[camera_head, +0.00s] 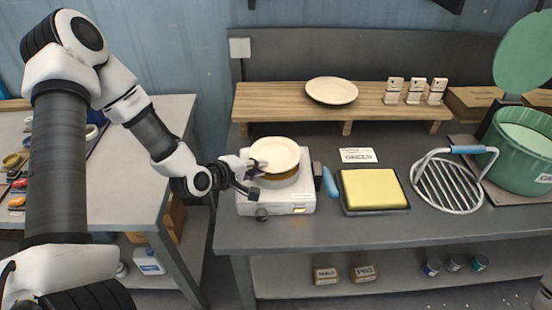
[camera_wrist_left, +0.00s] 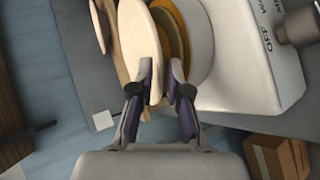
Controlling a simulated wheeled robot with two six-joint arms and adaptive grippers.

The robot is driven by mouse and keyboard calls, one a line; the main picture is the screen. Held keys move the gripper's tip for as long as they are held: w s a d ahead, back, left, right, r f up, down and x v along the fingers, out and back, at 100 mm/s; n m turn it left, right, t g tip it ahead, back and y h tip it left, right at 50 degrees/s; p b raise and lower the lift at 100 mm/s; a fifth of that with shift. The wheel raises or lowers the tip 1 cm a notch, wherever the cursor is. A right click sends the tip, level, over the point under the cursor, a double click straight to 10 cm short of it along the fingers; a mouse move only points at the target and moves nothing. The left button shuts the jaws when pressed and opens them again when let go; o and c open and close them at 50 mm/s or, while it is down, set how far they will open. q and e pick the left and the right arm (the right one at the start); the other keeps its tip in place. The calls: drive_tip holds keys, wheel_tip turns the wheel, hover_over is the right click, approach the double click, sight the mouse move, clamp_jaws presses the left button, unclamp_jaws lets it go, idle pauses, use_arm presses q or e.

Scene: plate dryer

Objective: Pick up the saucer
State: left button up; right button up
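The cream saucer (camera_head: 275,153) lies face up above a brown-yellow disc (camera_head: 282,179) on a white device (camera_head: 276,206) on the grey bench. In the left wrist view, the saucer (camera_wrist_left: 143,40) shows at a steep slant. My left gripper (camera_head: 257,177) is at the saucer's left rim. In that wrist view the two dark fingers of my left gripper (camera_wrist_left: 161,80) stand on either side of the rim, with a narrow space between them. Whether both pads press on the rim is not clear. My right gripper does not show clearly in either view.
A wooden shelf (camera_head: 270,104) behind holds another plate (camera_head: 332,90) and several white tags. A yellow pad in a tray (camera_head: 375,190), a wire rack (camera_head: 446,185) and a green tub (camera_head: 520,155) stand to the right. A side table is at left.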

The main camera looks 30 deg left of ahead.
use_arm(q)
drive_tip(key=shift+w+f, duration=0.35)
drive_tip(key=shift+w, duration=0.1)
drive_tip(key=shift+s+r, duration=0.1)
clamp_jaws()
drive_tip(key=shift+r, duration=0.4)
wheel_tip(320, 180, up, 2)
drive_tip(key=shift+r, duration=0.15)
drive_tip(key=s+r+p, duration=0.2)
drive_tip(key=s+p, duration=1.1)
drive_tip(key=s, duration=0.3)
drive_tip(key=shift+d, duration=0.25)
